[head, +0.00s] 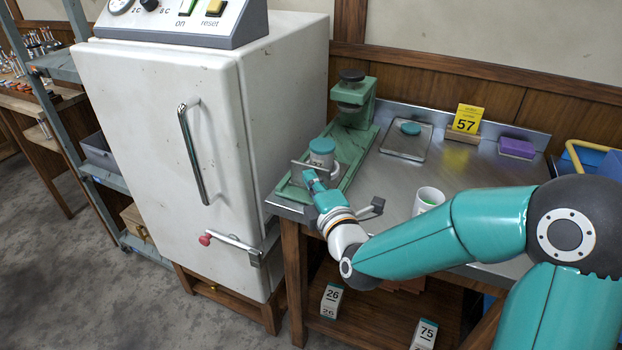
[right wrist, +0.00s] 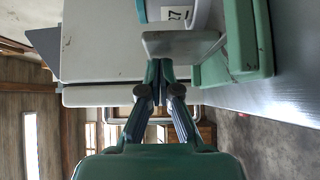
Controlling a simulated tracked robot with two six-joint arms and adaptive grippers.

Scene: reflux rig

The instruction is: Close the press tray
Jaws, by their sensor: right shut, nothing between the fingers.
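The green press (head: 352,100) with a dark knob stands at the back left of the metal bench. Its green bed (head: 352,150) runs forward from it. The press tray, with a pale front plate (right wrist: 180,44), is out along the bed, away from the press head. A jar with a teal lid (head: 321,150) stands on it; its label, reading 27, shows in the right wrist view (right wrist: 175,14). My right gripper (head: 308,176) is shut and empty, its fingertips (right wrist: 161,66) close at the front plate. I cannot tell whether they touch it. My left gripper is not in view.
A white cabinet (head: 160,130) with a long handle stands close left of the bench. A white cup (head: 428,199) stands right of my wrist. A small tray (head: 405,148), a yellow 57 sign (head: 466,119) and a purple block (head: 516,148) are at the back.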

